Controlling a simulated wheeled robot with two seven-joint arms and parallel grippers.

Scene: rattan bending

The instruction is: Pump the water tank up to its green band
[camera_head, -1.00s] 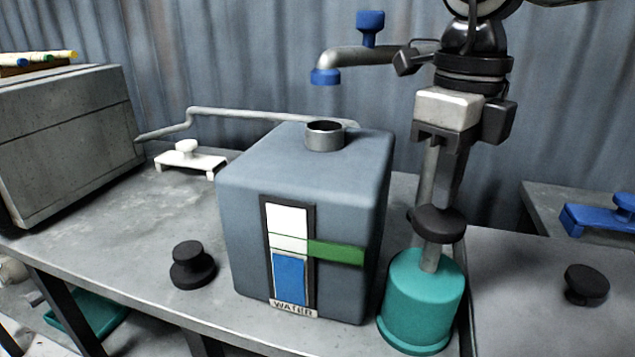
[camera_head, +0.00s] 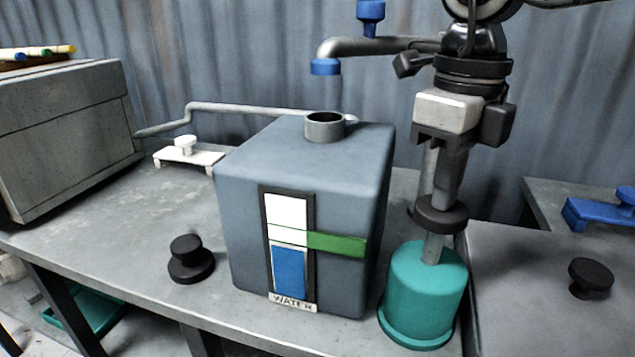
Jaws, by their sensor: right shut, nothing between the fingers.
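The grey-blue water tank (camera_head: 340,180) stands on the workbench, with a round open neck on top. Its front gauge (camera_head: 288,250) shows blue water in the lower part, with the top of the blue near the lower edge of the green band (camera_head: 338,244). The teal pump (camera_head: 420,295) stands at the tank's right, with a black round handle (camera_head: 442,214) on its rod. My right gripper (camera_head: 451,193) is shut and empty, pointing down, its fingertips at the top of the handle; contact is hard to judge. My left gripper is out of view.
A grey box (camera_head: 65,130), a white clamp (camera_head: 188,153) and a black knob (camera_head: 190,260) are to the left. A blue clamp (camera_head: 600,212) and another black knob (camera_head: 590,278) are at the right.

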